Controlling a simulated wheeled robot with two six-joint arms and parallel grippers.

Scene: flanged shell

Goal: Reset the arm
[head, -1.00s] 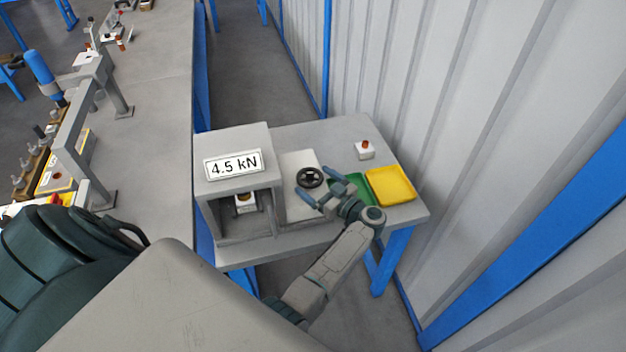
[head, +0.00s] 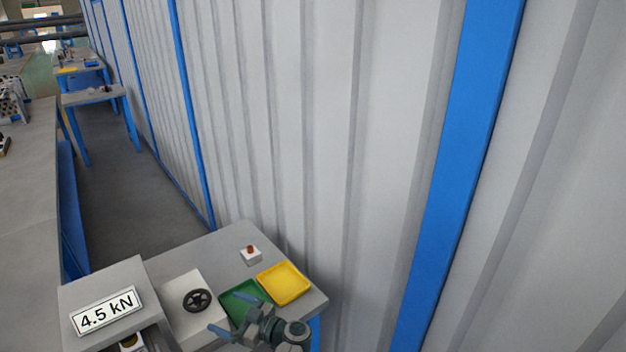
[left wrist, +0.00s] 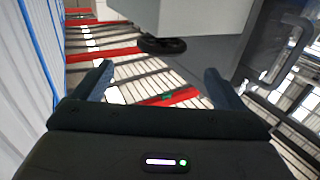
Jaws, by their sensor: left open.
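My left gripper (head: 229,315) is open, its two blue fingers spread wide, at the bottom of the head view. It appears over or in front of the near part of the green tray (head: 233,297); its height above the tray is hard to tell. In the left wrist view the gripper (left wrist: 157,70) has nothing between its fingers. A black handwheel (left wrist: 162,45) and a pale grey housing (left wrist: 205,20) show beyond the fingers there. My right gripper is in neither view.
A grey press with a "4.5 kN" sign (head: 106,310) stands left of the gripper, with the handwheel (head: 197,300) between. A yellow tray (head: 283,283) and a white box with a red button (head: 250,254) sit on the table (head: 215,249). A ribbed wall (head: 310,150) closes the right side.

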